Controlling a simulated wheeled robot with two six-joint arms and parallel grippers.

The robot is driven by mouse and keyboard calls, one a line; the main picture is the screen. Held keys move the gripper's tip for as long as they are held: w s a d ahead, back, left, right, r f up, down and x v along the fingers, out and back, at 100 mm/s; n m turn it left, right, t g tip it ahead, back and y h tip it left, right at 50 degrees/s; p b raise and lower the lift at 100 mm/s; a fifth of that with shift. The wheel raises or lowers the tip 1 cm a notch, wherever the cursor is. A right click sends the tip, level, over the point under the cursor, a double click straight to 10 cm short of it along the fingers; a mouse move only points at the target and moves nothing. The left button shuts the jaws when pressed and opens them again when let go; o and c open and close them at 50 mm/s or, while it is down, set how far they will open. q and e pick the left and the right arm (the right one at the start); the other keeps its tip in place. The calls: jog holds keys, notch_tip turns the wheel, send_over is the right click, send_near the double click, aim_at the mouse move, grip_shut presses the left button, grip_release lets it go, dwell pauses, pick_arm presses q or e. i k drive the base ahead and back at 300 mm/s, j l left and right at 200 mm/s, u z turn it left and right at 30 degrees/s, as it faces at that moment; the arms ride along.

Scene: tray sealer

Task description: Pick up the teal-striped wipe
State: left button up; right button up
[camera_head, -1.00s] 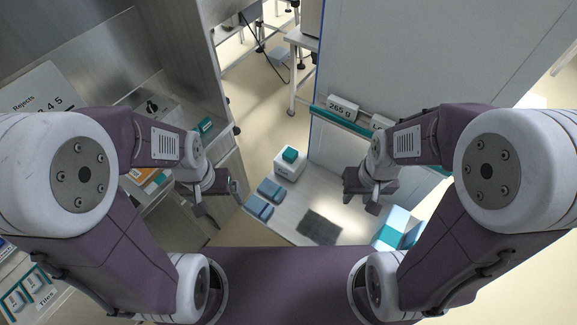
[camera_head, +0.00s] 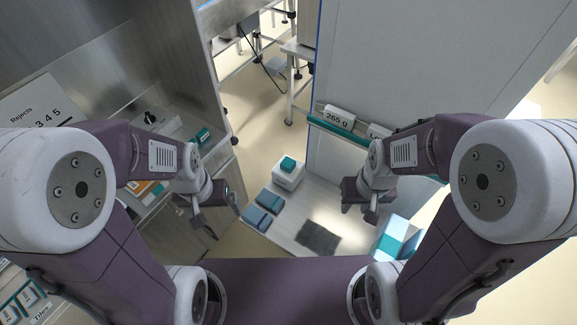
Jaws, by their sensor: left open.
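Two folded blue wipes lie on the light bench top in the lower middle of the head view, a nearer one (camera_head: 257,217) and a farther one (camera_head: 270,202). They look alike at this size, and I cannot tell which has a teal stripe. My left gripper (camera_head: 221,216) is open and empty, just left of the wipes and apart from them. My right gripper (camera_head: 358,211) is over the right part of the bench, right of the wipes; its fingers look apart, with nothing visible between them.
A white box with a teal block (camera_head: 287,166) stands behind the wipes. A dark grey mat (camera_head: 318,238) lies to their right. A white-and-teal box (camera_head: 392,242) is at the right. A steel cabinet (camera_head: 150,60) is at left.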

aim_at(272, 201)
jog(key=j+z, duration=0.7)
jog(key=z, duration=0.15)
jog(key=j+z, duration=0.4)
jog(key=k+j+z, duration=0.1)
jog(key=j+z, duration=0.3)
